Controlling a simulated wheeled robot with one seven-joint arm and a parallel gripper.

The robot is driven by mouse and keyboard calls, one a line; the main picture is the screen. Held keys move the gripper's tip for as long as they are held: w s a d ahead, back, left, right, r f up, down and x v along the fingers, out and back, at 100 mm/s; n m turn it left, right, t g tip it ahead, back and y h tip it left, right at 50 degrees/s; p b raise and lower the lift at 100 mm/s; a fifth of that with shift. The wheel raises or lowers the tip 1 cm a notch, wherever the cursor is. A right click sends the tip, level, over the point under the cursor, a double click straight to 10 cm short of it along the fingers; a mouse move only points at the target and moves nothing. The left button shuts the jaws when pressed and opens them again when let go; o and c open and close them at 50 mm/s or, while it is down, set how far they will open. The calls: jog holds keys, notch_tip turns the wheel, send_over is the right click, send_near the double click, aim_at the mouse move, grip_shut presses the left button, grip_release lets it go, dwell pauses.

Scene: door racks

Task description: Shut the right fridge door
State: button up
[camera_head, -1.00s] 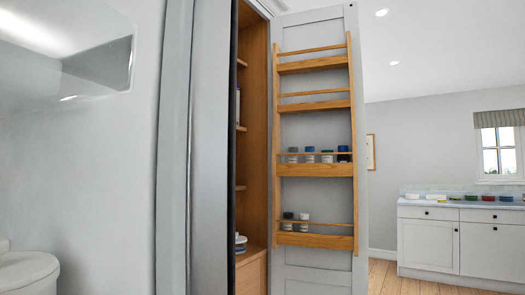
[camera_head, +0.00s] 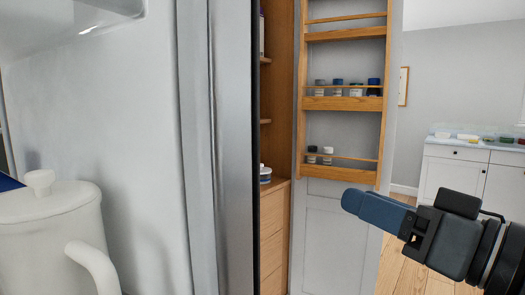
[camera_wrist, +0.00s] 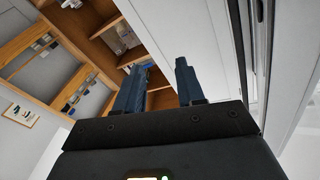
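A tall grey door (camera_head: 335,240) with wooden racks on its inner face stands open on the right of a wooden-lined cupboard (camera_head: 272,225). A large smooth grey panel (camera_head: 130,120) with a metallic vertical edge (camera_head: 200,150) fills the left; I cannot tell for sure which panel is the right fridge door. My gripper (camera_head: 350,202) is in front of the racked door's lower part, pointing left, with no visible contact. In the wrist view my gripper (camera_wrist: 161,66) has its two blue fingers apart and nothing between them. A pale panel (camera_wrist: 215,45) lies beyond the right finger.
Small jars (camera_head: 338,88) stand on the door racks. A white lidded pot with a handle (camera_head: 50,235) is at the lower left. A white cabinet with a counter (camera_head: 455,180) is at the back right. Wooden floor (camera_head: 402,270) shows between the door and the cabinet.

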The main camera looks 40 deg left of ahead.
aim_at(258, 55)
jog(key=s+a+r+n+g, duration=0.1)
jog(key=s+r+n+g, duration=0.1)
jog(key=r, duration=0.3)
jog(key=s+a+r+n+g, duration=0.2)
jog(key=s+r+n+g, duration=0.1)
jog(key=r, duration=0.3)
jog(key=s+a+r+n+g+p, duration=0.1)
jog(key=s+a+r+n+g, duration=0.1)
jog(key=r, duration=0.4)
jog(key=shift+s+a+n+g, duration=0.1)
jog(key=shift+s+n+g, duration=0.05)
jog(key=shift+n+g, duration=0.65)
jog(key=shift+s+a+p, duration=0.15)
jog(key=shift+a+p, duration=0.1)
jog(key=shift+a, duration=0.85)
jog(key=shift+s+a+p, duration=0.2)
jog(key=shift+a, duration=0.95)
jog(key=shift+s+a+p, duration=0.15)
jog(key=shift+a+p, duration=0.1)
jog(key=shift+a, duration=0.85)
grip_shut()
